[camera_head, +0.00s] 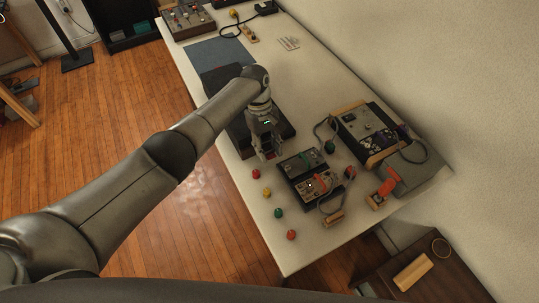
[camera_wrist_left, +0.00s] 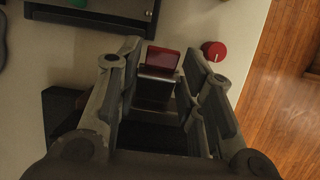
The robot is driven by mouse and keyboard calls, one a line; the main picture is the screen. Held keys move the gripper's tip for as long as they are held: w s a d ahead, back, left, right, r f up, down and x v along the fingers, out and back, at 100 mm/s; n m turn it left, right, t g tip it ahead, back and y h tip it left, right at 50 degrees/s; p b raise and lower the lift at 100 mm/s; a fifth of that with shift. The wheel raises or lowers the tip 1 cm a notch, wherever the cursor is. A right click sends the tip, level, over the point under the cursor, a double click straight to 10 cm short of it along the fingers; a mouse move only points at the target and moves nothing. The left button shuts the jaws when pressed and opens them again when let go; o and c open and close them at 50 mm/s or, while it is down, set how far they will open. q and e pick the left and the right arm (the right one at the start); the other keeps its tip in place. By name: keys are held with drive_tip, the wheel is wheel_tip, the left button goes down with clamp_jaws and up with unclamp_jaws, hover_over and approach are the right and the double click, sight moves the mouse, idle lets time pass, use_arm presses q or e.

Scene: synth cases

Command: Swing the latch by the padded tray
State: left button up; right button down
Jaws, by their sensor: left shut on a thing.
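My left gripper (camera_head: 268,154) reaches down beside the black padded tray (camera_head: 286,127) on the white bench. In the left wrist view the gripper (camera_wrist_left: 165,72) has its two fingers on either side of a latch (camera_wrist_left: 163,58) with a dark red, glossy end and a pale metal edge. The gripper is shut on this latch. The latch's lower part is dark and partly hidden between the fingers. In the head view the gripper and arm hide most of the latch and part of the tray. My right gripper is not in view.
A wood-sided box (camera_head: 368,132) stands at the wall.

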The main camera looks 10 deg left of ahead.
use_arm(q)
drive_tip(key=shift+w+r, duration=0.1)
idle(0.3)
drive_tip(key=o, duration=0.8)
drive_tip(key=shift+r, duration=0.1)
drive_tip(key=v, duration=1.1)
drive_tip(key=shift+w+a+r, duration=0.25)
drive_tip(key=shift+w+a, duration=0.05)
drive_tip(key=shift+a, duration=0.05)
